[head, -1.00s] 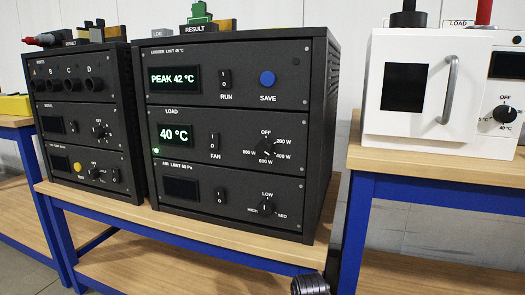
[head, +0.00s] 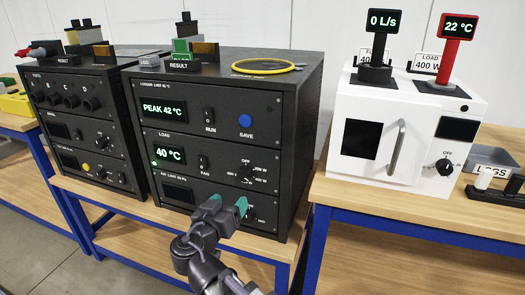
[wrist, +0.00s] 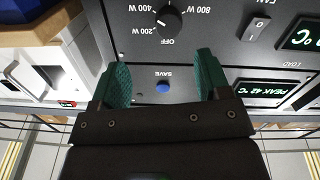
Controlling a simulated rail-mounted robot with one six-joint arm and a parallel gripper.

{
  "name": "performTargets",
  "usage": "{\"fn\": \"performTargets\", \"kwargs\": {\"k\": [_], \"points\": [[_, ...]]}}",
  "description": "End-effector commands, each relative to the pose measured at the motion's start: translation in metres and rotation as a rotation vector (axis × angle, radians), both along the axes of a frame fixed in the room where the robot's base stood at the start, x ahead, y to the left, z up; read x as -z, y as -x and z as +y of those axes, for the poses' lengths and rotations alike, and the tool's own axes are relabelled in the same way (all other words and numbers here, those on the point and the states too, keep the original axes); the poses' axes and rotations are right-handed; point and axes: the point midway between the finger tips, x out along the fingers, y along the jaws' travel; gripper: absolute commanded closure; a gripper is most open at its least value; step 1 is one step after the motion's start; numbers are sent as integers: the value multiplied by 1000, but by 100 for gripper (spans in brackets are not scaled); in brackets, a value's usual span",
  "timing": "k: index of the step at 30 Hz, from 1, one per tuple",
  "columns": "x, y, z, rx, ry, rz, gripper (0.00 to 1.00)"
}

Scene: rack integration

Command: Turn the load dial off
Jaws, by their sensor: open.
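The load dial (head: 247,181) is a small black knob on the middle panel of the large dark rack, under the OFF label and just above my gripper. It also shows in the wrist view (wrist: 168,20), where the panel appears upside down, with OFF, 200 W, 400 W and 800 W around it. Its exact pointer setting is hard to read. My gripper (head: 227,205) is open and empty in front of the lower panel. In the wrist view its two teal fingers (wrist: 163,68) are spread, with the dial beyond them and not between them.
The blue SAVE button (head: 245,121) is above. A yellow ring (head: 263,66) lies on the rack. A white oven (head: 400,130) with two posts stands on the right bench. Open floor lies below left.

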Motion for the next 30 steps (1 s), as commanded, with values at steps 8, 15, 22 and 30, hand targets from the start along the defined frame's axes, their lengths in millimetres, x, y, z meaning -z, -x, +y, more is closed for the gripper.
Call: {"fn": "performTargets", "kwargs": {"k": [8, 15, 22, 30], "points": [[-3, -4, 4, -28, -160, -129, 30], [-3, -40, -11, -22, -159, -127, 30], [-3, -88, -31, -23, -158, -126, 30], [-3, -103, -39, -25, -158, -126, 30]]}}
